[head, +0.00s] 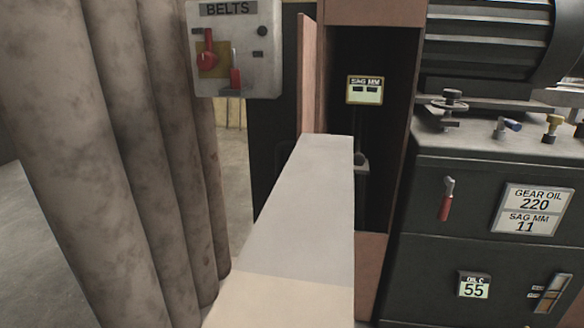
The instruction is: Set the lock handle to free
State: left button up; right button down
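No label reading "lock" or "free" shows, so I cannot tell which handle is the lock handle. A red-handled lever (446,198) with a metal top stands nearly upright on the front of the dark cabinet (415,235) at the right. The grey BELTS box (262,75) at the upper left carries a red rotary handle (207,55) on a yellow plate and a smaller red lever (235,78). Neither of my grippers is in the head view.
Tall mottled columns (125,150) fill the left. A reddish-framed opening holds a SAG MM display (365,90). The cabinet has knobs (507,127) on top, a GEAR OIL label (532,211) and an OIL C display (474,286). A pale beam rises through the middle; I cannot tell whether it is mine.

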aim_at(447, 198)
jog(key=i+j+z, duration=0.15)
jog(key=j+z, duration=0.55)
jog(key=j, duration=0.2)
jog(key=j+z, duration=0.35)
jog(key=j, duration=0.15)
jog(key=i, duration=0.05)
